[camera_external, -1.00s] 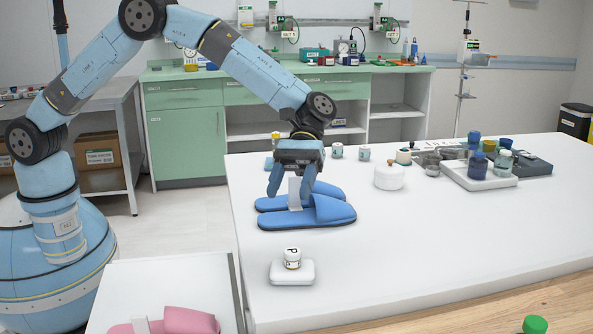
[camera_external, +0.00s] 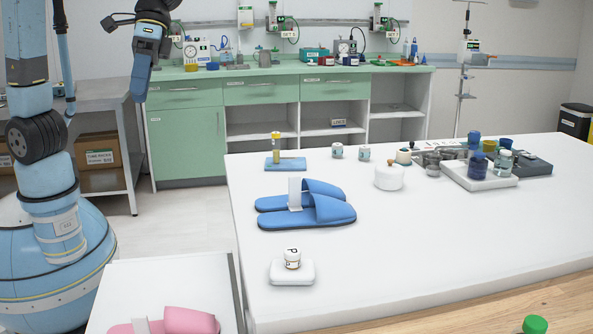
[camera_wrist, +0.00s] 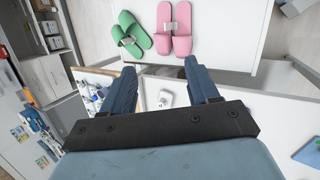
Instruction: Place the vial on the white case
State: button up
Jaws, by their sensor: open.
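A small white-capped vial (camera_external: 292,256) with a dark letter on its lid stands upright on the white case (camera_external: 292,273), near the front left of the white table. The white case also shows small in the wrist view (camera_wrist: 166,96), framed between my fingers. My gripper (camera_external: 122,62) is high at the upper left in the external view, off the table and well away from the vial. In the wrist view my gripper (camera_wrist: 159,66) has its two fingers spread with nothing held between them.
Blue slippers (camera_external: 330,212) lie behind the case. A yellow-capped tube (camera_external: 276,147) stands on a blue pad. A white round jar (camera_external: 389,178) and a tray of bottles (camera_external: 480,182) are farther right. Pink slippers (camera_external: 190,321) are on a lower surface. The front right tabletop is clear.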

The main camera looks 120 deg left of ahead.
jog(key=s+d+m+t+y, duration=0.1)
jog(key=s+m, duration=0.8)
jog(key=s, duration=1.8)
jog(key=shift+s+d+m+t+y, duration=0.25)
jog(key=shift+m+t+y, duration=0.15)
jog(key=shift+t+y, duration=1.4)
jog(key=shift+f+g+y, duration=0.1)
jog(key=shift+g+y, duration=0.3)
